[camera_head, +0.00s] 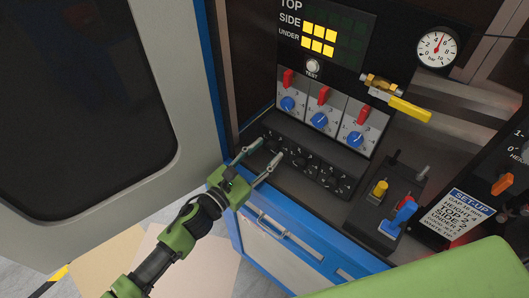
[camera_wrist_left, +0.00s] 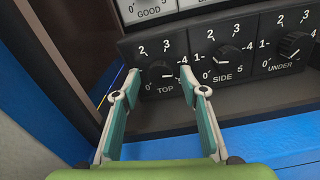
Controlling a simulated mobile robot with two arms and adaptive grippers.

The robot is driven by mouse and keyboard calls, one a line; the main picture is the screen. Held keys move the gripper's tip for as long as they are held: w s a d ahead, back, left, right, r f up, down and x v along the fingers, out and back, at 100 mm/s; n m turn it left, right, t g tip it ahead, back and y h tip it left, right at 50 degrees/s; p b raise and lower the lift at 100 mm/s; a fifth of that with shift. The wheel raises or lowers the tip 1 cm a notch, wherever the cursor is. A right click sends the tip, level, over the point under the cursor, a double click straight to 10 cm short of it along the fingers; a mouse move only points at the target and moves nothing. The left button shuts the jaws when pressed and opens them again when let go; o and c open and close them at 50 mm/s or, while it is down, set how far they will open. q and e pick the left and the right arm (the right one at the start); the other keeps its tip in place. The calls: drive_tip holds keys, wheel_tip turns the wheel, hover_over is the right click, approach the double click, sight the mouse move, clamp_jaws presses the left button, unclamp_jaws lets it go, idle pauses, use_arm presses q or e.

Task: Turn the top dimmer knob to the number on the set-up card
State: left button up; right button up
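The top dimmer knob (camera_wrist_left: 160,71) is black and round, with TOP printed below it and a number scale around it. I cannot clearly tell which number its pointer is on. My left gripper (camera_wrist_left: 159,82) is open, with one fingertip on each side of this knob; whether they touch it is unclear. In the head view the left gripper (camera_head: 267,149) reaches the left end of the black dimmer panel (camera_head: 315,166), partly hiding the knob. The white set-up card (camera_head: 458,213) stands at the right and reads TOP 2. My right gripper is not in view.
The side knob (camera_wrist_left: 224,55) and under knob (camera_wrist_left: 293,45) sit right of the top knob. Red switches and blue knobs (camera_head: 320,120) are above. The display (camera_head: 325,35) has SIDE and UNDER squares lit, TOP dark. An open door (camera_head: 190,60) stands at left.

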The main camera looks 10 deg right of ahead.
use_arm(q)
drive_tip(key=c, duration=1.1)
drive_tip(key=n, duration=0.5)
drive_tip(key=shift+n+b, duration=0.3)
drive_tip(key=shift+b, duration=0.05)
drive_tip(key=o, duration=1.1)
drive_tip(key=v, duration=1.2)
